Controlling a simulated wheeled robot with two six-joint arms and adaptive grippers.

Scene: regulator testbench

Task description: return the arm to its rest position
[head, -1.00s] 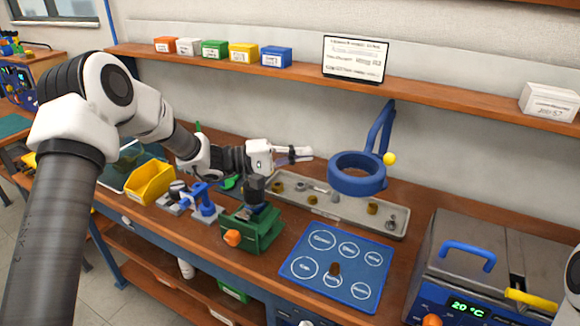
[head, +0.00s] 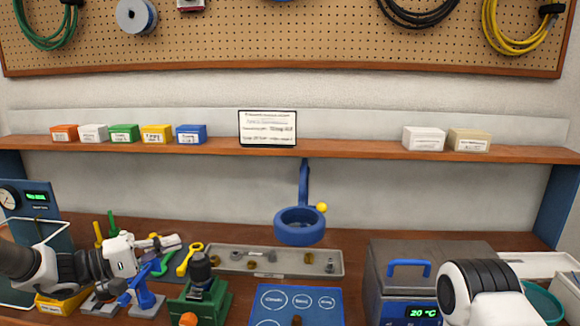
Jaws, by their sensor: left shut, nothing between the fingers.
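My left arm comes in low from the left. Its gripper (head: 172,242) is shut and empty, pointing right above the back of the bench. It is behind and to the left of the green vise (head: 212,300), which holds a dark part (head: 200,268) upright. Part of my right arm (head: 482,290) shows at the lower right, in front of the grey oven. The right gripper is out of the picture.
A blue ring on a wall arm (head: 300,236) hangs over the metal tray (head: 215,263). A blue mat (head: 265,317) lies in front. The grey oven (head: 455,252) stands right, a blue stand (head: 143,296) left. A shelf (head: 340,152) with boxes runs above.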

